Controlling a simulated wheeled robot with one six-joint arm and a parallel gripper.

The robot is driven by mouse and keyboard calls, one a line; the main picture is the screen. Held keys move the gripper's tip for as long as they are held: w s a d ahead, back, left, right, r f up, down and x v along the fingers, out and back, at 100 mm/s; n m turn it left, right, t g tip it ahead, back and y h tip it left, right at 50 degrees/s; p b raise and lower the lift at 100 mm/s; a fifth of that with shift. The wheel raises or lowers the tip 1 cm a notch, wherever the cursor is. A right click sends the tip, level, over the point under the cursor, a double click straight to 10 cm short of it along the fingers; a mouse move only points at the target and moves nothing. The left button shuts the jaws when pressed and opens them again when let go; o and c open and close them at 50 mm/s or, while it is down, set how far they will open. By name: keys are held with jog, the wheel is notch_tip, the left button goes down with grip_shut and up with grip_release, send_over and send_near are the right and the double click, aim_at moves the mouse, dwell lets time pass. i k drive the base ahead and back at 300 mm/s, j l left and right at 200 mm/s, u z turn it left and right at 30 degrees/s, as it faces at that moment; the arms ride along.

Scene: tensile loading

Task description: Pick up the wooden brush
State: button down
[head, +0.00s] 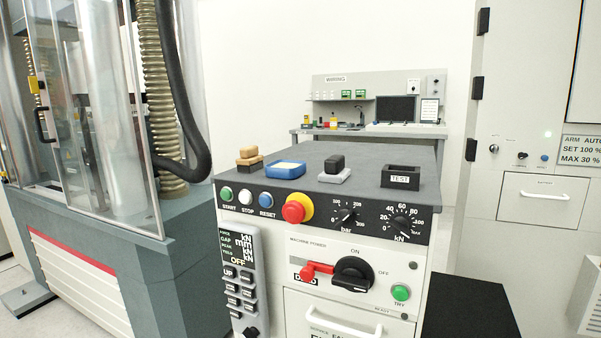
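A small tan and brown wooden block-like thing (249,158), which looks like the wooden brush, sits at the left rear of the console's dark grey top (385,160). It shows a lighter upper part over a darker brown lower part. Its bristles cannot be made out. My gripper is not in view.
A black block on a grey plate (334,169) and a black TEST box (401,177) stand farther right. The console front carries a red emergency button (297,208) and knobs. A glass-guarded machine (90,120) stands left, a workbench (370,130) behind.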

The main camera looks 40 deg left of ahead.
aim_at(250, 160)
jog(key=u, duration=1.25)
